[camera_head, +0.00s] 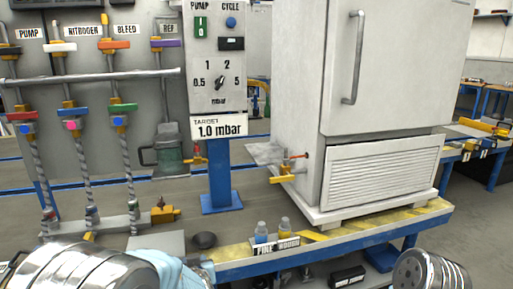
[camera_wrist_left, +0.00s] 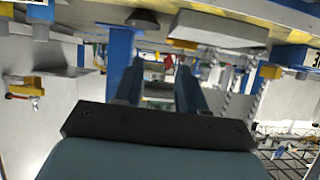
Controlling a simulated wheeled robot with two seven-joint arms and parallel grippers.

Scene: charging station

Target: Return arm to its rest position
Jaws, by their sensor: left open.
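My left arm's silver link (camera_head: 80,270) comes in at the lower left of the head view, with a light blue part at its end. Its fingertips are below the head view's edge. In the left wrist view my left gripper (camera_wrist_left: 160,82) shows two dark blue fingers held apart, with nothing seen between them. The wrist view is tilted, with the bench edge across its top. My right arm's silver link (camera_head: 428,270) shows at the lower right corner of the head view. My right gripper is not in view.
A control panel (camera_head: 213,90) stands on a blue post. Valves and hoses (camera_head: 82,160) fill the left.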

